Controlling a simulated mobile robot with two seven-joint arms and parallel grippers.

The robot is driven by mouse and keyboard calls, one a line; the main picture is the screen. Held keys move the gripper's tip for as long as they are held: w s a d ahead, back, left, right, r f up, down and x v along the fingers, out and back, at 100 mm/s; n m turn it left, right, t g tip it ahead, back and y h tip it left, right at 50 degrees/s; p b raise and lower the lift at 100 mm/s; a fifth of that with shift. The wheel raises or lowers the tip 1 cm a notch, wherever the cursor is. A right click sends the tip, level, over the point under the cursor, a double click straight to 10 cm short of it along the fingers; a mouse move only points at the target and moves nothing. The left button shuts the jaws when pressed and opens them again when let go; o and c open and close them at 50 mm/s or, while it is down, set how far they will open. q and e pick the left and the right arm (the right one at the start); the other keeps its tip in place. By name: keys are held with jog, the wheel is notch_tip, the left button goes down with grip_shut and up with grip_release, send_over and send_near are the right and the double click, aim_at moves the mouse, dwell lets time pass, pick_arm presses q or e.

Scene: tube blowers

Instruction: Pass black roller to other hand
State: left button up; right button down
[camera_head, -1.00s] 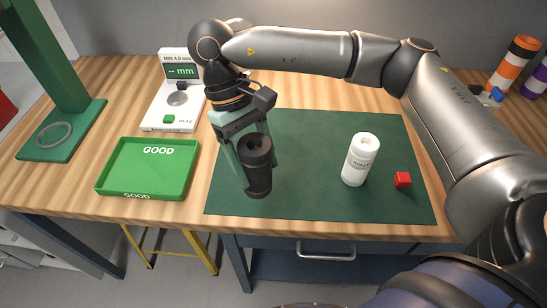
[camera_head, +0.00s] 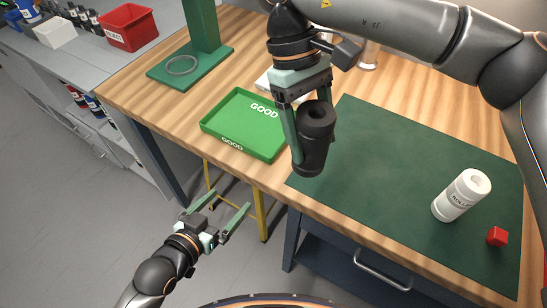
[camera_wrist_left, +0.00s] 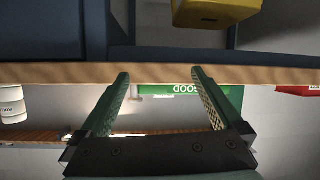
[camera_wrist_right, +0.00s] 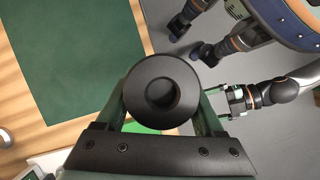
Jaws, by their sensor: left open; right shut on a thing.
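The black roller (camera_head: 315,140) is a dark cylinder with a hole in its top end. My right gripper (camera_head: 306,122) is shut on it and holds it upright, a little tilted, above the near edge of the table between the green tray and the green mat. The roller's round end (camera_wrist_right: 163,92) lies between the fingers in the right wrist view. My left gripper (camera_head: 229,215) is open and empty, low in front of the table and below and left of the roller. Its two spread fingers (camera_wrist_left: 160,100) also show in the left wrist view, with nothing between them.
A green tray marked GOOD (camera_head: 222,128) sits left of the roller.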

pick_arm(q)
jog(key=s+d+r+m+g+h, duration=0.1)
jog(key=s+d+r+m+h, duration=0.25)
jog(key=r, duration=0.75)
jog(key=s+d+r+m+g+h, duration=0.1)
jog(key=d+r+m+h, duration=0.2)
jog(key=d+r+h, duration=0.55)
jog(key=w+d+r+y, duration=0.2)
jog(key=w+d+y, duration=0.1)
jog(key=w+d, duration=0.4)
jog(key=shift+d+r, duration=0.3)
jog(key=shift+d, duration=0.15)
jog(key=shift+s+d, duration=0.1)
jog(key=shift+s, duration=0.05)
grip_shut()
pick_arm(e)
jog(key=shift+c, duration=2.1)
grip_release()
jog(key=o, duration=0.4)
jog(key=shift+s+a, duration=0.1)
